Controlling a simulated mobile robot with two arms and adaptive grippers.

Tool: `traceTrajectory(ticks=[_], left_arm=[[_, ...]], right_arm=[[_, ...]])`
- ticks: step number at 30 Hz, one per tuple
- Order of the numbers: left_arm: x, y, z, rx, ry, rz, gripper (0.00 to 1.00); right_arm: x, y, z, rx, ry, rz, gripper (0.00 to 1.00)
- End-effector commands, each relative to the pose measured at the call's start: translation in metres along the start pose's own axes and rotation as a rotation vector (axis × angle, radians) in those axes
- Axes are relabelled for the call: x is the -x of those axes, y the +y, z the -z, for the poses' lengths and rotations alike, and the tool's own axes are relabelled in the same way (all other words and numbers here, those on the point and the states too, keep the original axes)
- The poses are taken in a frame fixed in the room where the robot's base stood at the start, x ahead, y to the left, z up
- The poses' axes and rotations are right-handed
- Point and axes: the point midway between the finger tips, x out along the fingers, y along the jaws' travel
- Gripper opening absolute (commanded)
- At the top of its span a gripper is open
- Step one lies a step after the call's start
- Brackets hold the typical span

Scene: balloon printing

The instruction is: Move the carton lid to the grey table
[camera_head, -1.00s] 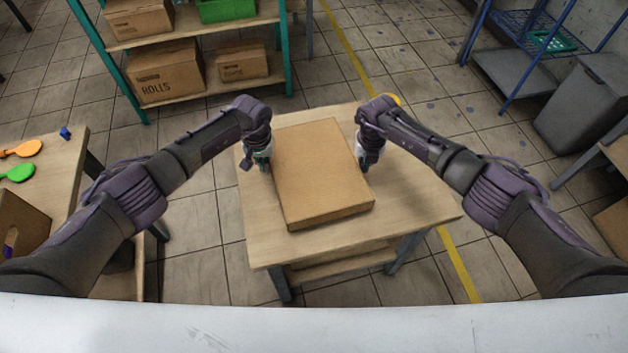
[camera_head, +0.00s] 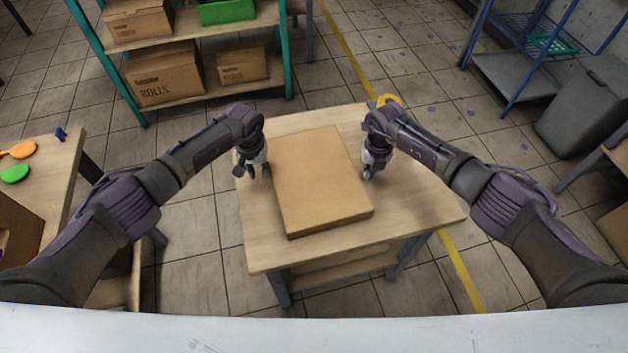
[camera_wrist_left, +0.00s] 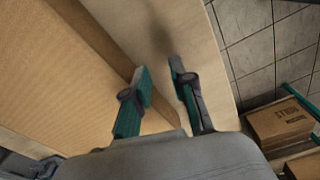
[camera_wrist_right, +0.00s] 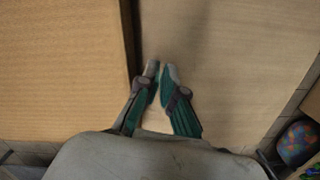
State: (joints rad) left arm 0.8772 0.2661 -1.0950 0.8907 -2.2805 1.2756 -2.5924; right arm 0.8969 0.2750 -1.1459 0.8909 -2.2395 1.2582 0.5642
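The carton lid (camera_head: 318,185), a flat brown cardboard rectangle, lies on a wooden-topped table (camera_head: 420,212) with grey legs. Its left edge shows in the left wrist view (camera_wrist_left: 50,75) and its right edge in the right wrist view (camera_wrist_right: 60,70). My left gripper (camera_head: 256,172) is beside the lid's left side; its fingers (camera_wrist_left: 158,72) are apart with nothing between them. My right gripper (camera_head: 369,174) is beside the lid's right side; its fingertips (camera_wrist_right: 160,72) are nearly together, empty, with bare tabletop under them. Neither gripper grips the lid.
A green-framed shelf with cardboard boxes (camera_head: 168,75) and a green crate (camera_head: 226,10) stands behind. A side table with orange and green paddles (camera_head: 14,173) is at left. A dark bin (camera_head: 590,105) and blue rack (camera_head: 515,75) stand at right. Tiled floor lies between.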

Motion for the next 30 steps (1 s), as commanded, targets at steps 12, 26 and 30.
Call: traceTrajectory(ticks=[12, 26, 30], left_arm=[[0.002, -0.002, 0.001, 0.001, 0.001, 0.003, 0.24], [0.085, -0.002, 0.002, -0.001, 0.004, 0.003, 0.24], [0.106, -0.001, 0.001, 0.000, 0.002, 0.003, 0.24]], right_arm=[[0.000, -0.002, 0.000, -0.001, 0.001, 0.004, 0.24], [0.000, -0.002, 0.000, -0.002, 0.001, 0.004, 0.24], [0.000, -0.002, 0.000, -0.002, 0.001, 0.004, 0.24]])
